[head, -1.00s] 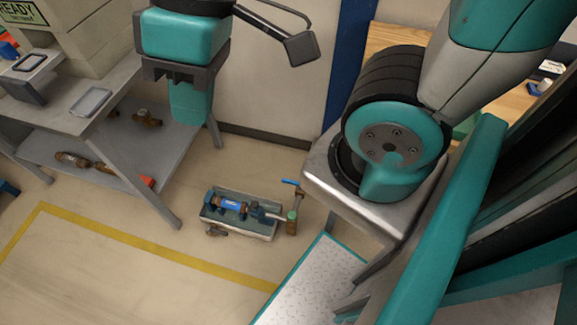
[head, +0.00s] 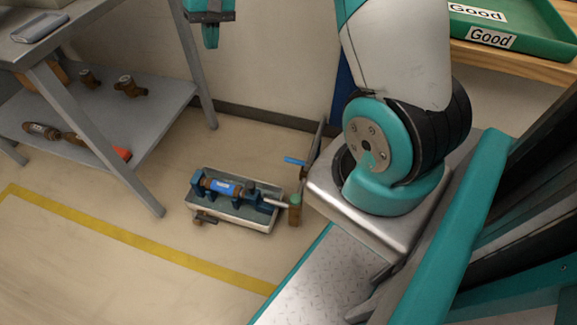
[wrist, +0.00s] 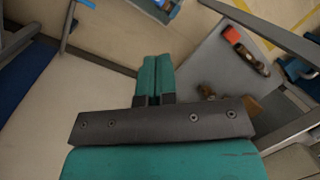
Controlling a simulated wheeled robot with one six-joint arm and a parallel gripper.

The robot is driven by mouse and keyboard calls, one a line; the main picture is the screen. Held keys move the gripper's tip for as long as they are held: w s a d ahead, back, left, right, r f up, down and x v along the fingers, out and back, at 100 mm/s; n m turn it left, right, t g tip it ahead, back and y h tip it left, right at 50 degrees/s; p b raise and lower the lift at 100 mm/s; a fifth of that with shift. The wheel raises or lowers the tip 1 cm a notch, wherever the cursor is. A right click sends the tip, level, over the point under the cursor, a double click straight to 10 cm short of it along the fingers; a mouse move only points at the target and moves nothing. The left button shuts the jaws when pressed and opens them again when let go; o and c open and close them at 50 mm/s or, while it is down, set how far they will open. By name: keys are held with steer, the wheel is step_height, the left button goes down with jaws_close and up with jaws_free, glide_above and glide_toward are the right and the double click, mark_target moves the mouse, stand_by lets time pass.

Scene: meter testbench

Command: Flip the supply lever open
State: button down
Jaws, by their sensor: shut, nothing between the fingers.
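A small blue lever handle (head: 295,161) sits by the wall at the right of the floor testbench. It looks roughly level in the head view, and I cannot tell its open or closed state. A blue handle also shows at the top left of the wrist view (wrist: 87,4). The testbench (head: 262,219) is a grey tray holding a blue-labelled meter (head: 220,187). My gripper (head: 210,38) hangs at the top of the head view, apart from the lever and testbench. In the wrist view its teal fingers (wrist: 154,68) are together and empty.
A grey table (head: 50,52) with a lower shelf (head: 95,118) of brown fittings stands at the left. A green tray (head: 520,30) rests on a wooden bench at the top right. A yellow line (head: 130,240) crosses the floor. The floor in front of the testbench is clear.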

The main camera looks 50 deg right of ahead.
mark_target(296, 163)
steer(key=s+d+f+m+b, duration=0.1)
steer(key=d+f+m+b, duration=0.2)
steer(key=f, duration=1.1)
steer(key=s+d+f+m+b, duration=0.1)
steer(key=d+f+m+b, duration=0.2)
steer(key=d+f+b, duration=0.5)
steer(key=d+f+m+b, duration=0.3)
steer(key=d+f+b, duration=0.3)
steer(key=d+f, duration=0.9)
step_height(296, 163, down, 6)
steer(key=shift+s+d+f+g, duration=0.1)
steer(key=shift+s+d+g, duration=0.05)
steer(key=shift+s+g, duration=0.25)
steer(key=shift+f, duration=0.1)
steer(key=s+a+f+b, duration=0.2)
steer(key=a+f+b, duration=0.4)
steer(key=f, duration=0.4)
steer(key=shift+s+a+b, duration=0.2)
steer(key=shift+s+b, duration=0.1)
